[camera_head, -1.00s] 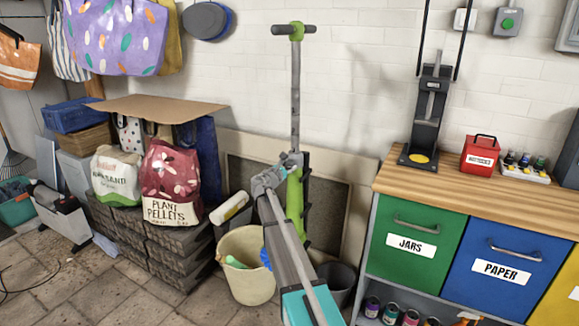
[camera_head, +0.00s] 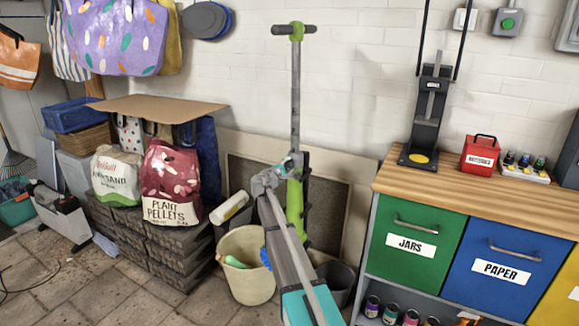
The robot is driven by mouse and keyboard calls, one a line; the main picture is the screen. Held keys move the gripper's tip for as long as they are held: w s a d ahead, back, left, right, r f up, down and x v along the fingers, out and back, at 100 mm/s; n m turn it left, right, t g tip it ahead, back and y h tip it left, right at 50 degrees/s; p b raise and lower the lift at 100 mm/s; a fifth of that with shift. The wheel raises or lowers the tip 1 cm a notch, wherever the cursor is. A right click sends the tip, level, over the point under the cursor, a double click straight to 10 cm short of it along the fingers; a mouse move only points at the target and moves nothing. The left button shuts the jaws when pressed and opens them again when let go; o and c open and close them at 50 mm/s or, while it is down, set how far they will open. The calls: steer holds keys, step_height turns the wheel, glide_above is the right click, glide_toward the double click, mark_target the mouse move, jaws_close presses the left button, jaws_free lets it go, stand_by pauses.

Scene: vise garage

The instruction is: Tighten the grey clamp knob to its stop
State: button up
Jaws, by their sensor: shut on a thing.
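A green and grey kick scooter (camera_head: 294,205) stands upright against the back wall, with its handlebar (camera_head: 295,31) at the top of a long grey stem (camera_head: 295,95). My arm reaches up from the bottom of the view to the clamp area low on the stem. My gripper (camera_head: 292,164) is at that spot, small in the picture, and is shut on the grey clamp knob. The knob itself is mostly hidden by my fingers and wrist, so its exact turn cannot be seen.
A cream bucket (camera_head: 247,285) and a dark bucket (camera_head: 338,284) stand either side of my arm. A wooden-topped cabinet (camera_head: 400,180) is on the right. Stacked grey blocks (camera_head: 172,250) with sacks are on the left. Floor at lower left is mostly clear.

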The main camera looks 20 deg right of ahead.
steer(key=m, duration=0.4)
steer(key=shift+m, duration=2.2)
steer(key=o, duration=1.1)
steer(key=shift+o, duration=0.2)
steer(key=shift+s+a, duration=0.1)
steer(key=shift+s+a, duration=0.4)
steer(key=shift+a, duration=0.05)
steer(key=v, duration=1)
steer(key=shift+a, duration=0.25)
steer(key=shift+s, duration=0.1)
